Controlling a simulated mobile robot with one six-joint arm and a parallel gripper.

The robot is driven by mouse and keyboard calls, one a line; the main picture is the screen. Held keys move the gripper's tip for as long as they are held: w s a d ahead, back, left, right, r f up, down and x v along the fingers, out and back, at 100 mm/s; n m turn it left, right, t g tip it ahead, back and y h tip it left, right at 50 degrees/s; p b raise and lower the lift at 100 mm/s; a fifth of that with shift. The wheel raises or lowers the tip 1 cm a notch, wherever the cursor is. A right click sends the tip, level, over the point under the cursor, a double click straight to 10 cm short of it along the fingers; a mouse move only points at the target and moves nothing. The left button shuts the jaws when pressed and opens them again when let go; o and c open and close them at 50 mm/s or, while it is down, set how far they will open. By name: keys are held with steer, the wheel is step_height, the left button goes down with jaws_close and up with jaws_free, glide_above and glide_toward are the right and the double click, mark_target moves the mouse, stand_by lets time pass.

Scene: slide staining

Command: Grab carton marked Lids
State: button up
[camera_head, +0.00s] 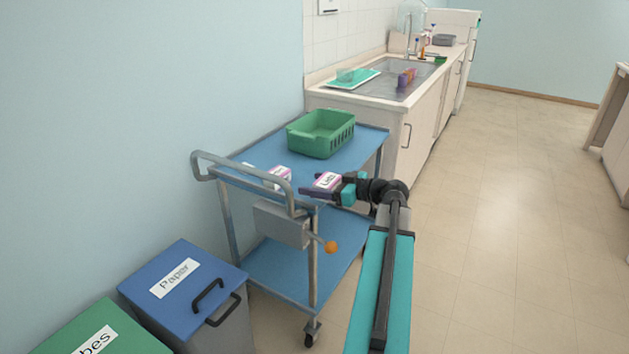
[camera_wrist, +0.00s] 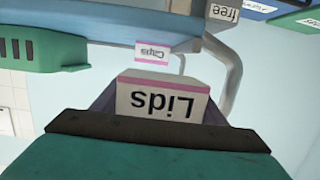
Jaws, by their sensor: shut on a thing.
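The carton marked Lids (camera_head: 327,181) is white with pink edges. It also shows in the wrist view (camera_wrist: 164,102), its label upside down, between the dark jaws. My gripper (camera_head: 324,190) is shut on it, over the front right part of the blue cart's top in the head view. Whether the carton touches the cart top is hard to tell. A similar carton (camera_head: 279,176) stands to its left on the cart; in the wrist view its label reads Caps (camera_wrist: 152,53).
A green basket (camera_head: 322,146) stands at the back of the cart (camera_head: 258,152). The cart's grey handle (camera_head: 245,172) rises at the left. A blue-lidded Paper bin (camera_head: 190,300) and a green-lidded bin (camera_head: 120,338) stand in front. A sink counter (camera_head: 330,97) lies behind.

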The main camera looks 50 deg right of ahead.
mark_target(327, 186)
steer(key=shift+s+a+r, duration=0.1)
steer(key=shift+s+a, duration=0.65)
steer(key=shift+s, duration=0.25)
steer(key=shift+s, duration=0.1)
